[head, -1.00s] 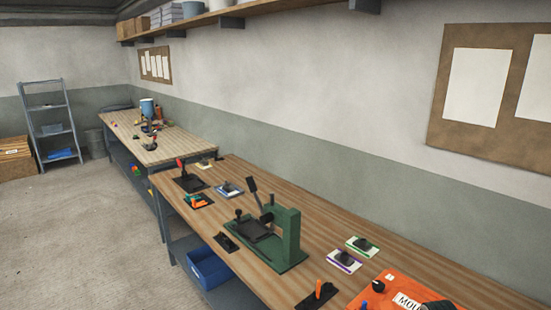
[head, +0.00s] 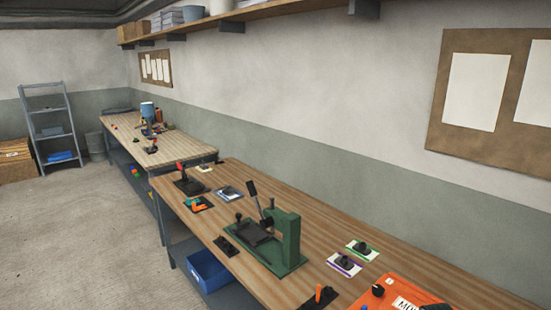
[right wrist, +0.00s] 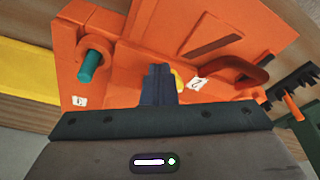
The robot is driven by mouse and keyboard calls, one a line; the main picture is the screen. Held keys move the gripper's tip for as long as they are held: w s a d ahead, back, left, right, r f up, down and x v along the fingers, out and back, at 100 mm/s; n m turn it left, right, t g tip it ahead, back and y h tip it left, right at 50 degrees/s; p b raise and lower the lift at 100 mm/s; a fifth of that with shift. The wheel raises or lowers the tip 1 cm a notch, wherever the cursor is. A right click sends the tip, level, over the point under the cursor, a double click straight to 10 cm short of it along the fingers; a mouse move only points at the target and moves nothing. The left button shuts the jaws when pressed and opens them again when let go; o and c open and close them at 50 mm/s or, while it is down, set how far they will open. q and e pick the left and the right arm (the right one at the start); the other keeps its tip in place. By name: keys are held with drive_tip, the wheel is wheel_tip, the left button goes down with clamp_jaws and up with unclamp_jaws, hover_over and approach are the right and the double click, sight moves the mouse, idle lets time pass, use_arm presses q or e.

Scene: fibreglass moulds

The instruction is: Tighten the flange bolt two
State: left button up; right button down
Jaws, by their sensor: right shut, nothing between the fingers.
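The orange mould (head: 400,290) lies at the bottom right of the head view, cut off by the frame edge. In the right wrist view the orange mould (right wrist: 120,25) fills most of the picture. A teal bolt (right wrist: 90,66) sits in a round hole at its left, with a white tag (right wrist: 80,101) below. A second white tag (right wrist: 196,84) with a dark mark lies right of my right gripper (right wrist: 158,72). A small yellow part (right wrist: 179,82) shows beside the fingers, mostly hidden behind them. My right gripper is shut and empty, over the mould's edge. My left gripper is in neither view.
A brownish-orange handle (right wrist: 245,72) curves up close right of the fingers. A black rack with an orange part (right wrist: 292,104) is farther right. In the head view a green press (head: 285,240) and two cards with dark parts (head: 345,263) share the bench.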

drive_tip(key=shift+w+a+r, duration=0.15)
drive_tip(key=shift+w+a, duration=0.1)
drive_tip(key=shift+a, duration=0.2)
drive_tip(key=shift+s+a, duration=0.2)
drive_tip(key=shift+s, duration=0.05)
drive_tip(key=shift+w+d+v, duration=0.1)
drive_tip(key=shift+w+v, duration=0.1)
drive_tip(key=shift+v, duration=0.75)
drive_tip(key=shift+w+d+v, duration=0.1)
drive_tip(key=shift+w+v, duration=0.05)
drive_tip(key=shift+v, duration=0.75)
drive_tip(key=shift+w+d+v, duration=0.1)
drive_tip(key=shift+w+v, duration=0.1)
drive_tip(key=shift+v, duration=0.75)
drive_tip(key=shift+r, duration=0.1)
